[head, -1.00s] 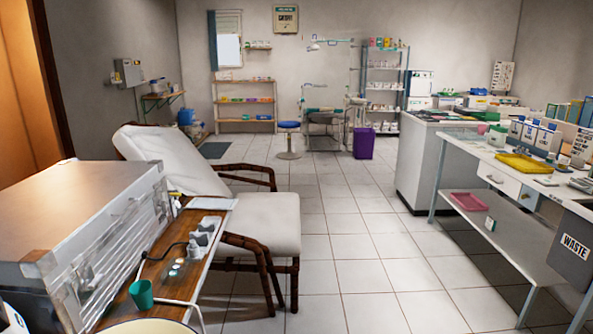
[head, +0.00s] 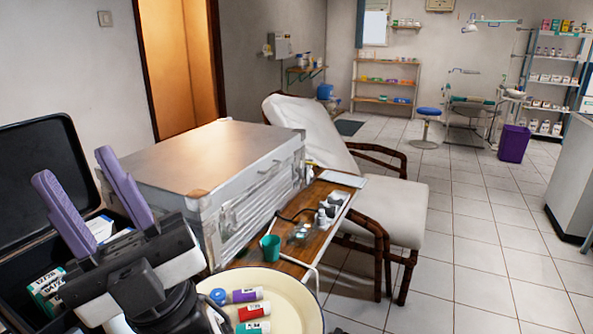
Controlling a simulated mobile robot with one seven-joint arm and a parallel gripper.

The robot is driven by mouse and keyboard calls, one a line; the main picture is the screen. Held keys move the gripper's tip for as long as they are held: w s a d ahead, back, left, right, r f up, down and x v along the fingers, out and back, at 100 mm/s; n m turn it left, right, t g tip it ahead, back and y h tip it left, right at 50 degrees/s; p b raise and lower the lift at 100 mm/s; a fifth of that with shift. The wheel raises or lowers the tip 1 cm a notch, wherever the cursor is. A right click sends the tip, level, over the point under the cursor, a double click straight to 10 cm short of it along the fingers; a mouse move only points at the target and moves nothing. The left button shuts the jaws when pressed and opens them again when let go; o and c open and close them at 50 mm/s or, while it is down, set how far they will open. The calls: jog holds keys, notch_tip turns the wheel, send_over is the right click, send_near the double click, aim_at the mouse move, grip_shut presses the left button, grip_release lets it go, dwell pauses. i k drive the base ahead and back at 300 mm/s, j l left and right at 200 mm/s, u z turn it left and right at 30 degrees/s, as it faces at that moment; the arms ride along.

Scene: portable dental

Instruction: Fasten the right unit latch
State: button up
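A large silver metal unit (head: 215,155) with a flat top and a slatted side stands at the centre left in the head view. I cannot make out its latches clearly; a small brownish patch shows at its near top corner. My gripper (head: 78,168) is at the lower left, in front of the unit and apart from it. Its two purple fingers point up and stand wide apart, with nothing held between them. My gripper and wrist hide part of the unit's near end.
An open black case (head: 40,165) lies at the left. A cream round tray (head: 290,312) holds several coloured tubes. A green cup (head: 270,247) and small bottles stand on a wooden table (head: 305,232). A reclining chair (head: 390,215) is behind.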

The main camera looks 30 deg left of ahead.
aim_at(299, 169)
jog(key=i+l, duration=0.15)
jog(key=l, duration=0.25)
jog(key=i+l+u, duration=0.15)
jog(key=l, duration=0.2)
jog(key=i+l+u, duration=0.2)
jog(key=i+l, duration=0.15)
jog(key=l, duration=0.3)
jog(key=i+l+u, duration=0.1)
jog(key=l, duration=0.25)
jog(key=i+l+u, duration=0.2)
jog(key=i, duration=0.35)
jog(key=i+l+u, duration=0.2)
jog(key=i+l, duration=0.2)
jog(key=i, duration=0.15)
